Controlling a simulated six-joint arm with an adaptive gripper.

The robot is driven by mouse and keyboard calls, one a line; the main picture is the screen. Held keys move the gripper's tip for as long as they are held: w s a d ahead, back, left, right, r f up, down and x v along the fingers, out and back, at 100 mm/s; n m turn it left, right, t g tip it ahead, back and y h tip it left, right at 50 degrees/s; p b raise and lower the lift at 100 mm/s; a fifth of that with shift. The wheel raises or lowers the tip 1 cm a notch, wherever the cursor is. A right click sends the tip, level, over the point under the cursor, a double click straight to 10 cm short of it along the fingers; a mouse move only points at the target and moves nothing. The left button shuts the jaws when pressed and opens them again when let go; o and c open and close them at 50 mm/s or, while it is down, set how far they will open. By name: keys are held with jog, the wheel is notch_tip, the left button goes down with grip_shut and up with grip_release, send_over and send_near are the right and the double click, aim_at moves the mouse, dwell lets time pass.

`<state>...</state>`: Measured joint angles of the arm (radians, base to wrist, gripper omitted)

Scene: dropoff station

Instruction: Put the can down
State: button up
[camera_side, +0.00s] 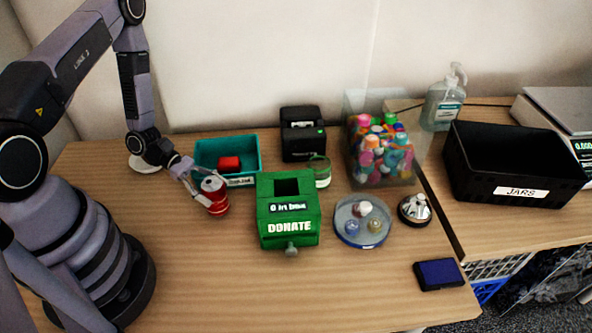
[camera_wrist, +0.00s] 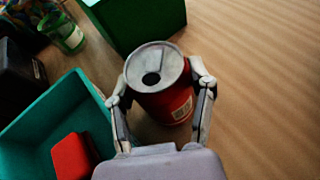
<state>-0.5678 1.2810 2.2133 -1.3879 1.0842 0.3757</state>
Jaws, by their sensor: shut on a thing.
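The red can (camera_side: 217,204) with a silver top is at the left of the table, in front of the teal bin. My gripper (camera_side: 200,182) is shut on it, with a finger on each side. In the wrist view the can (camera_wrist: 172,102) is upright or nearly so between the fingers of my gripper (camera_wrist: 162,92), its opening facing the camera. The can's base is close to the tabletop; I cannot tell whether it touches.
A teal bin (camera_side: 208,147) holding a red block (camera_side: 229,163) is just behind the can. A green donation box (camera_side: 288,229) stands to its right. A black printer (camera_side: 302,142) is farther back. Bare wood (camera_side: 190,270) lies in front of the can.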

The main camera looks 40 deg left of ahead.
notch_tip(320, 180, up, 15)
jog(key=w+d, duration=0.3)
jog(key=d, duration=0.4)
jog(key=w+d, duration=0.2)
jog(key=d, duration=0.5)
jog(key=s+d, duration=0.2)
jog(key=d, duration=0.7)
jog(key=s+d, duration=0.2)
jog(key=d, duration=0.7)
jog(key=f, duration=1.4)
jog(key=shift+w+d+f, duration=0.2)
jog(key=shift+d+f, duration=0.05)
jog(key=shift+f, duration=0.15)
jog(key=shift+f, duration=0.1)
jog(key=o, duration=0.8)
